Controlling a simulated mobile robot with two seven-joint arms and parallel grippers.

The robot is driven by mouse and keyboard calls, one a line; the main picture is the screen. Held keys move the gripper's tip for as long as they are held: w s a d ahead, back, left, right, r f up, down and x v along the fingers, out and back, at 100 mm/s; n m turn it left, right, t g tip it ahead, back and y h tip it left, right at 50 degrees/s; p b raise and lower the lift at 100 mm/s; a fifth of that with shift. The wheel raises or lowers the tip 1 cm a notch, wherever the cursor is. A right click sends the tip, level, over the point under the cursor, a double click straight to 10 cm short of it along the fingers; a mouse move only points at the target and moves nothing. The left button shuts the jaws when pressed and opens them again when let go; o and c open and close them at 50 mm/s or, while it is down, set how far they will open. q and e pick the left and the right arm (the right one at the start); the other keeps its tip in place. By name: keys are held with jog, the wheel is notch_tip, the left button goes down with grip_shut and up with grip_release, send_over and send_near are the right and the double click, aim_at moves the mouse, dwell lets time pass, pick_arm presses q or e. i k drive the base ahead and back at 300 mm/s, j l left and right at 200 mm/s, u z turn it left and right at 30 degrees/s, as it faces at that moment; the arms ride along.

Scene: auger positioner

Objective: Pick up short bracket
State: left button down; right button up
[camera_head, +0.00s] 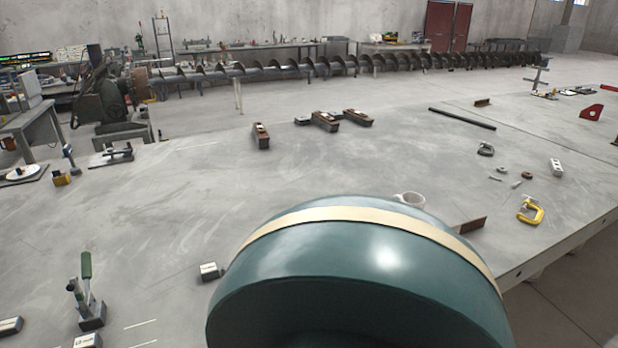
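Neither of my grippers is in view. I cannot tell for sure which piece is the short bracket. A small rust-brown angle piece (482,102) lies toward the back right of the large grey table (200,220). A brown flat piece (470,225) shows near the right front edge, partly hidden. Brown blocks lie at the back middle: one alone (261,136), one in the middle (325,121) and one to its right (357,117). The near middle of the table is hidden by a large teal rounded shape close to the camera.
A dark bar (462,118) lies at the back right. A white cup (410,199), a yellow clamp (530,210) and a red bracket-like piece (592,112) are on the right. A green-handled clamp (88,295) stands at the front left.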

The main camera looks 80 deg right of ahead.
aim_at(480, 222)
jog(key=z, duration=3.55)
